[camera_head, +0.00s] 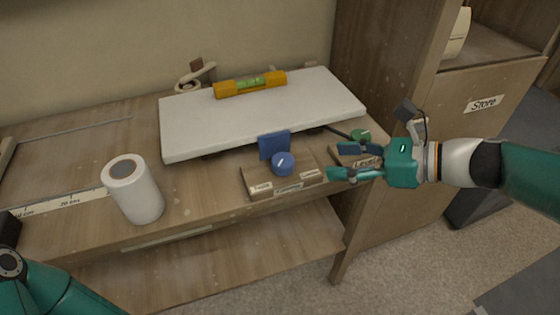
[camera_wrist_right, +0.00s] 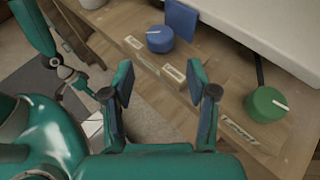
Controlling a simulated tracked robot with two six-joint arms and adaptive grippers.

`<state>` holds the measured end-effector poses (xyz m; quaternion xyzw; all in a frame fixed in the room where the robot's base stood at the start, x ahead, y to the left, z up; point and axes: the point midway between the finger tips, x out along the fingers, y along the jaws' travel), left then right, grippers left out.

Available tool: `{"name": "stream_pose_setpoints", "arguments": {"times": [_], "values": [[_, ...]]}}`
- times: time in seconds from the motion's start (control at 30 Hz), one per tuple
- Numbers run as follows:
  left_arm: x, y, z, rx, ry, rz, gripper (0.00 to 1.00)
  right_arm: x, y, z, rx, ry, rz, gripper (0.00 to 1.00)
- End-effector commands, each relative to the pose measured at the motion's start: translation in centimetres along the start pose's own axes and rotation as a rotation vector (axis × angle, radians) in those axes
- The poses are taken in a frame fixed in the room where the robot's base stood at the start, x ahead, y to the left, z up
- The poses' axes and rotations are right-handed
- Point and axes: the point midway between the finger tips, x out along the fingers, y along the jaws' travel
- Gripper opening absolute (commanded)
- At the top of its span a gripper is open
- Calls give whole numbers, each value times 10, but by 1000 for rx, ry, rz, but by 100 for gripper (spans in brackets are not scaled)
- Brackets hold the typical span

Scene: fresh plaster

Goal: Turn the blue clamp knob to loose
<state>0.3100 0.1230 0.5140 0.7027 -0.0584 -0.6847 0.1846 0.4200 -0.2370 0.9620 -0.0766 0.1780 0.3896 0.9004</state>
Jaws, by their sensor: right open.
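The blue clamp knob (camera_head: 283,163) with a white pointer mark sits on a labelled wooden block (camera_head: 262,191) at the bench front. A blue plate (camera_head: 274,145) stands behind it. In the right wrist view the blue knob (camera_wrist_right: 160,39) is beyond the fingertips, at upper middle. My right gripper (camera_head: 338,161) is open and empty, to the right of the blue knob and apart from it. It also shows in the wrist view (camera_wrist_right: 160,80). My left arm shows at the lower left of the head view; its fingers are not visible.
A green knob (camera_wrist_right: 266,104) is on another labelled block, partly behind my right gripper in the head view. A white board (camera_head: 255,118) carries a yellow spirit level (camera_head: 250,84). A white roll (camera_head: 135,189) stands at left. A cabinet marked Store (camera_head: 484,103) is at right.

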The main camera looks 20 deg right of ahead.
Motion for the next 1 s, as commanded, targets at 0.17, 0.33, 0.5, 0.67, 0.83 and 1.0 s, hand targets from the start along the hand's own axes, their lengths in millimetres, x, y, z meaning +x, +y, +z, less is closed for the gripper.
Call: {"name": "stream_pose_setpoints", "arguments": {"times": [0.17, 0.33, 0.5, 0.67, 0.83, 1.0], "values": [[7, -2, 0, 0, 0, 0, 40, 42, 2, -2, -1, 1, 9, 58], [13, -5, 0, 0, 0, 0, 40, 79, 3, -3, -1, 3, 9, 58], [18, -7, 0, 0, 0, 0, 40, 108, 2, -3, -2, 3, 5, 58], [21, -8, 0, 0, 0, 0, 40, 125, 1, -2, -1, 3, 3, 58], [21, -8, 0, 0, 0, 0, 40, 130, 1, -1, -2, 2, 2, 58], [21, -8, 0, 0, 0, 0, 40, 130, 1, -1, -2, 3, 2, 58]]}}
